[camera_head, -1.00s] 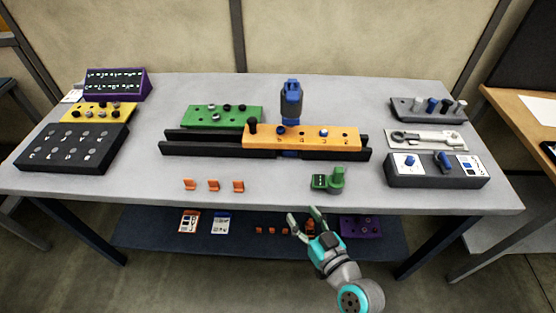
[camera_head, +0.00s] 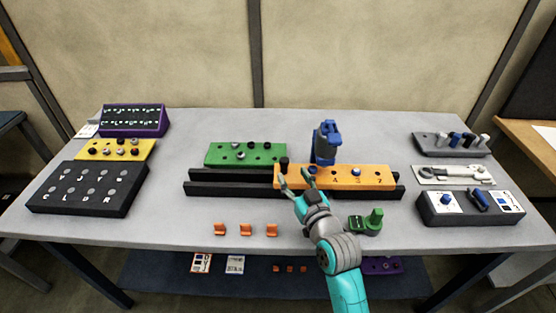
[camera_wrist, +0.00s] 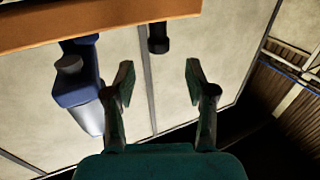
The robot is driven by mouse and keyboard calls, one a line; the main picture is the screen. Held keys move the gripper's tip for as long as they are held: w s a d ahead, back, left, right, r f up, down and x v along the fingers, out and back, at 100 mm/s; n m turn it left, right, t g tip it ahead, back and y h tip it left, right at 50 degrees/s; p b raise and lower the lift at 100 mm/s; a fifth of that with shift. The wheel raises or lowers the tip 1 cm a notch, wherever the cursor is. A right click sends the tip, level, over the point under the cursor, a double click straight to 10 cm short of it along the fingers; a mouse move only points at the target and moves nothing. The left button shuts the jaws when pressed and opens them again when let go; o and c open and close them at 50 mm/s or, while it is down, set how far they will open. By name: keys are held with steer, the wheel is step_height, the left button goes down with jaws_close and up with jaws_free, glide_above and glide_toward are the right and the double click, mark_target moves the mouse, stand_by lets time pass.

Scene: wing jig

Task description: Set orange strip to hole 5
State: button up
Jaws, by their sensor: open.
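The orange strip (camera_head: 335,182) lies along the right part of the black rail (camera_head: 228,189), with numbered holes on its top. In the wrist view, which looks upside down, the strip (camera_wrist: 100,24) crosses the top, beyond the spread fingers (camera_wrist: 158,82). A blue clamp-like tool (camera_head: 326,143) stands behind the strip. My fingers hide some hole labels.
A green block (camera_head: 366,222) sits right of my arm, and several small orange clips (camera_head: 246,230) lie in front of the rail. A green plate (camera_head: 222,154) lies behind the rail. A dark switch box (camera_head: 468,208) stands at right. The front left tabletop is clear.

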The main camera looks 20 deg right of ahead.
mark_target(286, 163)
steer(key=w, duration=0.7)
steer(key=shift+w+a, duration=0.2)
steer(key=shift+a, duration=0.05)
jaws_close()
